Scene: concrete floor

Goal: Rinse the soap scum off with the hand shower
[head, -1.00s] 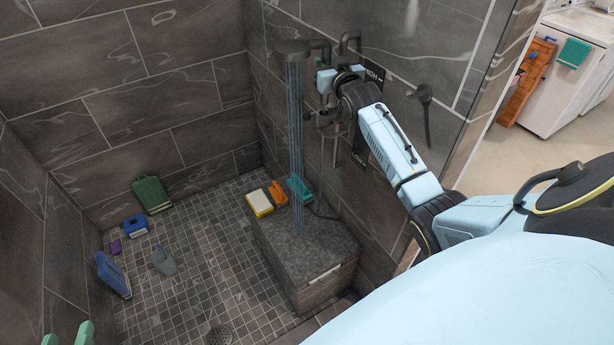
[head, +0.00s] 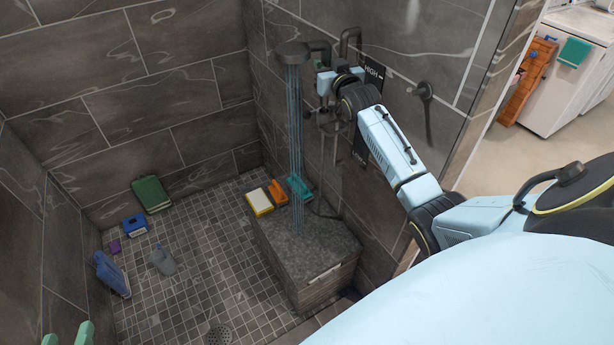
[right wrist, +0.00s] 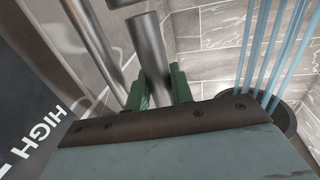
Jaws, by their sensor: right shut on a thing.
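The grey hand shower (head: 291,49) is near the wall, its head level and facing down. Thin blue water streams (head: 295,140) fall from it onto the top of the dark stone bench (head: 318,243). My right gripper (head: 325,84) is beside and below the shower head. In the right wrist view its green fingers (right wrist: 159,88) are shut on a grey metal tube, which looks like the shower's handle. The dark shower head also shows there (right wrist: 283,122). I cannot make out soap scum on the bench. My left gripper (head: 68,335) is at the bottom left corner, fingers apart and empty.
A yellow-white sponge (head: 260,203), an orange brush (head: 278,192) and a teal item (head: 300,187) lie on the bench. A wall valve (head: 424,90) and a HIGH sign (head: 373,71) are near my right arm.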

